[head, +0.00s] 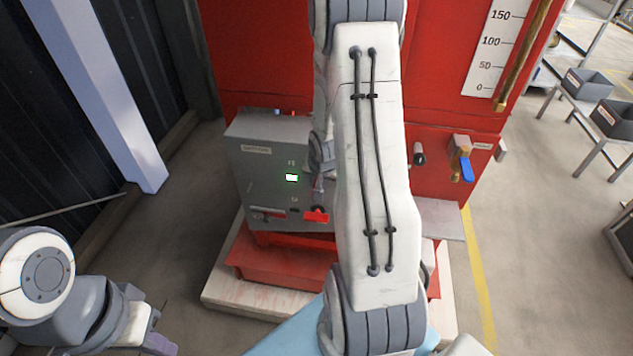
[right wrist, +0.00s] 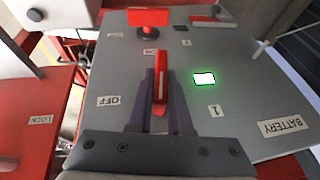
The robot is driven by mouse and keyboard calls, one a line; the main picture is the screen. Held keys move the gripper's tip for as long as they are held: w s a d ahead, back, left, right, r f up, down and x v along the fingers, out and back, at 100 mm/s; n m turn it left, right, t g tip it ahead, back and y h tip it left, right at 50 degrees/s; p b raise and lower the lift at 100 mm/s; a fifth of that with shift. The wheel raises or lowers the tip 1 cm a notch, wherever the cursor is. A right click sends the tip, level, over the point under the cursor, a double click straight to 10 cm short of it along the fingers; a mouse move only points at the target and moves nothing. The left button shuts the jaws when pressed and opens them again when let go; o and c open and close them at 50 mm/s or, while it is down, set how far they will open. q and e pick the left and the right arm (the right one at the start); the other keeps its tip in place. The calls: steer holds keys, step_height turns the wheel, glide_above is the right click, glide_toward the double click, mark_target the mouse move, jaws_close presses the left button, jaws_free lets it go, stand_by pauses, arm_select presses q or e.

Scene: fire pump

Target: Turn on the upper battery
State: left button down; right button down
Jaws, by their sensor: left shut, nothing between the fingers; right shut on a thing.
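The grey battery box (head: 260,150) stands in front of the red pump housing. Its green light (head: 291,177) is lit; it also shows lit in the right wrist view (right wrist: 204,79), beside the "1" label (right wrist: 215,111). My right gripper (right wrist: 161,74) is shut on the upper red switch handle (right wrist: 160,88), near the "OFF" label (right wrist: 108,101). In the head view my right arm hides this handle. The lower red switch (head: 316,216) sits below; its indicator (head: 294,210) is dark. My left gripper (head: 160,343) is shut and empty at the lower left, partly cut off.
A dark-red handle (head: 268,214) is at the box's lower left. A blue-handled valve (head: 463,165) is on the red housing to the right. A white-blue post (head: 105,95) stands at left. Grey bins (head: 587,84) lie on a rack at far right. Floor at left is clear.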

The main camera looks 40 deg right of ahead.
steer(key=shift+f+b, duration=0.15)
steer(key=shift+b, duration=0.25)
steer(key=b, duration=0.6)
steer(key=g+h+b, duration=0.1)
steer(key=b, duration=0.5)
steer(key=shift+w+f+n, duration=0.15)
steer(key=shift+w+n, duration=0.05)
steer(key=shift+n, duration=0.1)
steer(key=shift+a+r+b, duration=0.1)
steer(key=shift+r+b, duration=0.1)
steer(key=shift+b, duration=0.35)
steer(key=shift+s+r+g, duration=0.1)
steer(key=shift+r+g, duration=0.05)
steer(key=shift+g, duration=0.15)
steer(key=c, duration=0.8)
jaws_free()
steer(key=shift+c, duration=0.2)
